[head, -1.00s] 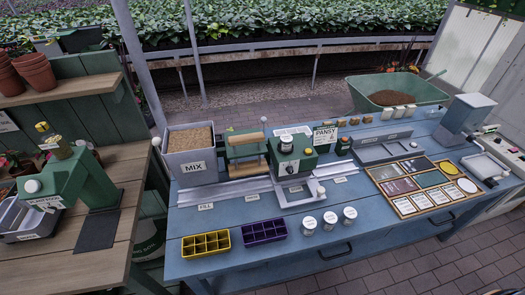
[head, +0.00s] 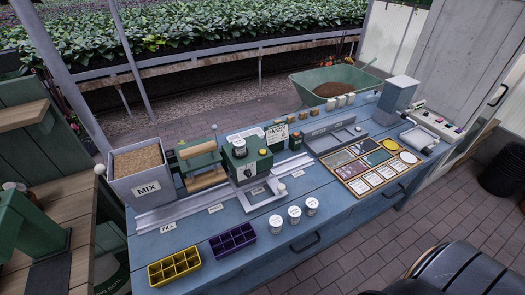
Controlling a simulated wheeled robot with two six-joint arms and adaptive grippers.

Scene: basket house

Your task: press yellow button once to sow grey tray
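A small yellow button (head: 262,151) sits on the front of a green machine (head: 246,163) in the middle of the blue bench. A white-lidded jar (head: 239,146) stands on top of the machine. A grey metal frame (head: 262,198) extends from the machine's foot; I cannot tell whether a grey tray lies in it. A yellow celled tray (head: 174,267) and a purple celled tray (head: 233,241) lie at the bench's front left. Neither of my grippers shows in the head view.
The grey MIX bin (head: 142,175) and a green press (head: 200,165) stand left of the machine. Several white jars (head: 294,214) stand in front. A seed-packet board (head: 374,168) and a grey dispenser (head: 396,96) are to the right. A black bin (head: 503,170) stands on the floor.

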